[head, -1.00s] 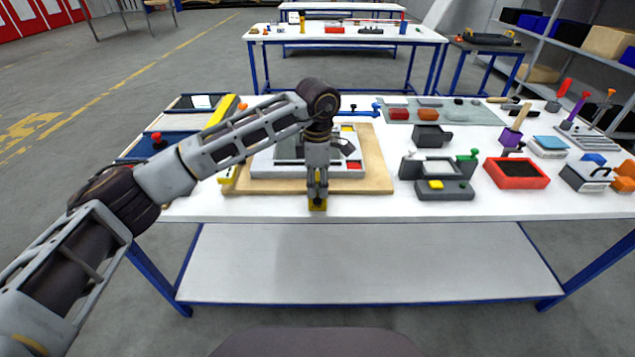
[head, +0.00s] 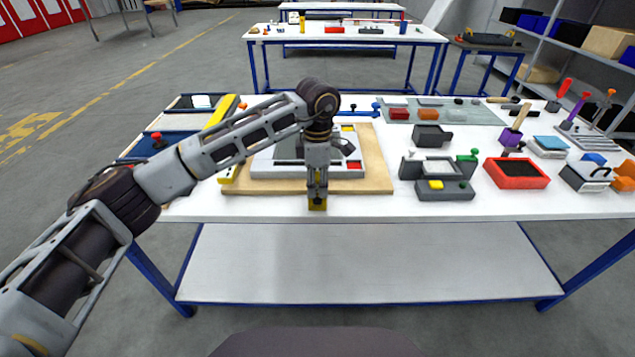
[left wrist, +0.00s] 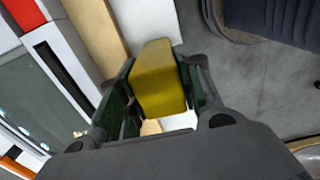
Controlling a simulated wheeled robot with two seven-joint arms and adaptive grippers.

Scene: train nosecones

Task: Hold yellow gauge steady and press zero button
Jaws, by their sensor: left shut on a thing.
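My right gripper is in neither view.
A wooden board (head: 374,176) with a grey and white device (head: 270,166) lies right behind the gripper. To the right are a grey fixture with a yellow button (head: 436,185) and a red tray (head: 517,173). The table front between gripper and fixture is clear.

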